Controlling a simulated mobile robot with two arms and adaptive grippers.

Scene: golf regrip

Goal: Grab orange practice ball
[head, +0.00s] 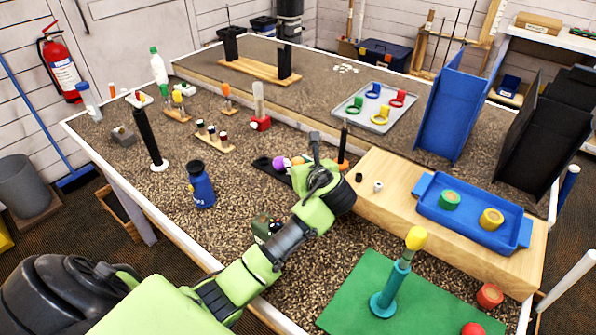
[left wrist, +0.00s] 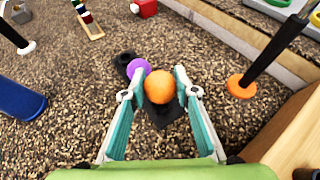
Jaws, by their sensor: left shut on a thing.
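The orange practice ball (left wrist: 160,87) sits between the two fingertips of my left gripper (left wrist: 159,92) in the left wrist view. The gripper is shut on it, with one finger on each side. In the head view the ball (head: 297,161) is partly hidden behind my left gripper (head: 308,163). A purple ball (left wrist: 138,67) lies right beside the orange one, on the far left side of it. Both are at a dark holder (left wrist: 164,115) on the gravelly surface. I cannot tell whether the orange ball still touches the holder. My right gripper is not in view.
A black post on an orange base (left wrist: 241,86) stands to the right of the ball. A wooden platform (head: 390,205) with a blue tray (head: 474,232) lies further right. A blue bottle (head: 201,186) and a black post (head: 150,138) stand to the left.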

